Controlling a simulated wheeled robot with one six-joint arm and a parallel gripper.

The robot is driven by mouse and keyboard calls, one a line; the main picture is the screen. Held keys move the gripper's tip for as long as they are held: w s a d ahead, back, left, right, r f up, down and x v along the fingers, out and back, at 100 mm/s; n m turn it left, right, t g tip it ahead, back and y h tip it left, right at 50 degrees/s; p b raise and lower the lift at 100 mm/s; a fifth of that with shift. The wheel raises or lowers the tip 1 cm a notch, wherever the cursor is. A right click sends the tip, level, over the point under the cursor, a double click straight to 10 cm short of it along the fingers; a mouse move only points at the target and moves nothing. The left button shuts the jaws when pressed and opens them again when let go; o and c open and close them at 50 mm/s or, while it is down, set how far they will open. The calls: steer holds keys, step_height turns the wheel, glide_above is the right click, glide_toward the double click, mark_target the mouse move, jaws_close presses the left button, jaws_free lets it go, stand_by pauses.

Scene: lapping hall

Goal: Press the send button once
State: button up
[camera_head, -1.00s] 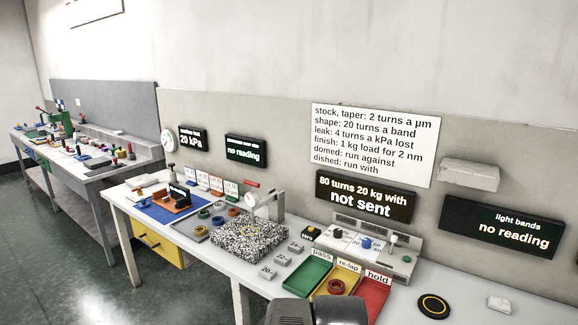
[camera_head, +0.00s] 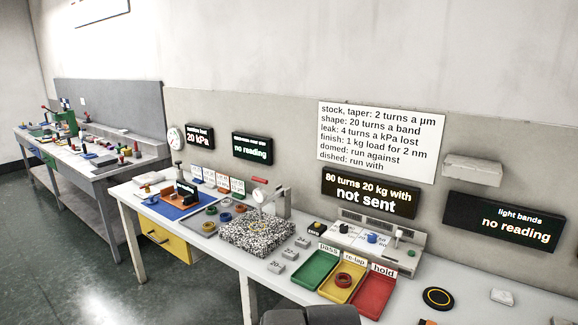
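A grey control panel (camera_head: 384,262) stands on the bench against the wall. It carries a dark knob, a blue knob (camera_head: 372,238), a pale-topped lever (camera_head: 398,234) and a small green button (camera_head: 411,253) at its right end. No send label is readable, so I cannot tell for sure which control is the send button. The black display (camera_head: 369,196) above the panel reads "80 turns 20 kg with not sent". A dark part of my arm shows at the bottom edge, well short of the panel. My gripper's fingers are not in view.
Green, yellow and red trays (camera_head: 315,270) lie in front of the panel; a red ring (camera_head: 344,280) is in the yellow one. A speckled plate (camera_head: 257,232) and grey weights stand to the left. A black disc with a yellow ring (camera_head: 438,298) lies to the right.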

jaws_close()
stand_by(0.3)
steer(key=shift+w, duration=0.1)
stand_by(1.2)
